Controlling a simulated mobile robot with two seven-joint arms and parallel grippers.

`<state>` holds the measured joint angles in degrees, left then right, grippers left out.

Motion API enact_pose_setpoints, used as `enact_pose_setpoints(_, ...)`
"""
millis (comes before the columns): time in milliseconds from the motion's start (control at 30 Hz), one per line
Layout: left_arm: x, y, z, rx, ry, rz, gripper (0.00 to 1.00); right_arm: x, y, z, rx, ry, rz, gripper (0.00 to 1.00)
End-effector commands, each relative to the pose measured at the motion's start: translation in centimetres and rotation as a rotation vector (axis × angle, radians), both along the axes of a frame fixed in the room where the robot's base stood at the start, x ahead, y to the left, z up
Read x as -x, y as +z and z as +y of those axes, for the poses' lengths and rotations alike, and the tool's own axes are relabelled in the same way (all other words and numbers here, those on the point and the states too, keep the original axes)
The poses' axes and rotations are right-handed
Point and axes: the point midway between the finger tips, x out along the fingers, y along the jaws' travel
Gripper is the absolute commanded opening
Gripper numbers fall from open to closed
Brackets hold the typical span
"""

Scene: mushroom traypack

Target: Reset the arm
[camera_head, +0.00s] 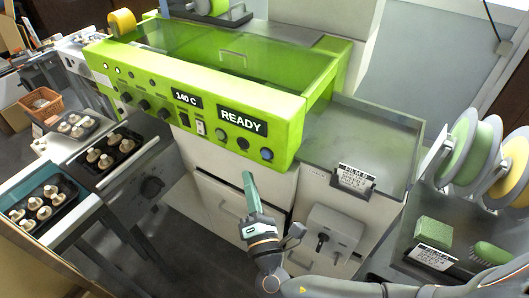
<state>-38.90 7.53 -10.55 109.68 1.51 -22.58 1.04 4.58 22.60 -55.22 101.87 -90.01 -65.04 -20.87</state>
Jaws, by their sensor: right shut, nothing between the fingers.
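My right gripper (248,178) is shut and empty. It is raised in front of the white cabinet below the green machine, with its fingers pointing up in the picture. My right arm (345,288) comes in from the lower right. My left gripper and left arm are not in view.
A green sealing machine (290,105) reading "READY" and "140 C" stands behind the gripper. Black trays of mushrooms (128,159) sit at the left. A steel counter (390,150), film rolls (481,150), a green sponge (433,232) and a brush (492,252) are at the right.

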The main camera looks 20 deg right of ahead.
Motion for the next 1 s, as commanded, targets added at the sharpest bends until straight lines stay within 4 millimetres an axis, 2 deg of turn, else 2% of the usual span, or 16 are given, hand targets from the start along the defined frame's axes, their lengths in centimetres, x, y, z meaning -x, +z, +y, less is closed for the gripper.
enact_pose_setpoints(267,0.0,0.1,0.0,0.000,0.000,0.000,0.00,0.0,-0.5,-0.2,-0.021,0.000,0.025,0.00)
enact_pose_setpoints(367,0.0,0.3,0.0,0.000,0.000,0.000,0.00,0.1,-2.7,-0.7,-0.113,-0.002,0.126,0.00)
enact_pose_setpoints(433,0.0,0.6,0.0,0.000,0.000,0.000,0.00,0.6,-5.5,-1.1,-0.233,-0.007,0.243,0.00)
enact_pose_setpoints(600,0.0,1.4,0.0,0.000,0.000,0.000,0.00,4.1,-13.1,-1.7,-0.675,-0.043,0.554,0.00)
enact_pose_setpoints(700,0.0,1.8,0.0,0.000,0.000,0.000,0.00,7.0,-16.4,-1.6,-0.974,-0.085,0.683,0.00)
enact_pose_setpoints(833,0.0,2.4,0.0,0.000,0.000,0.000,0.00,11.0,-19.0,-1.6,-1.376,-0.166,0.771,0.00)
enact_pose_setpoints(1000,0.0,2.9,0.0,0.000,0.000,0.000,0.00,14.6,-19.8,-2.5,-1.822,-0.280,0.745,0.00)
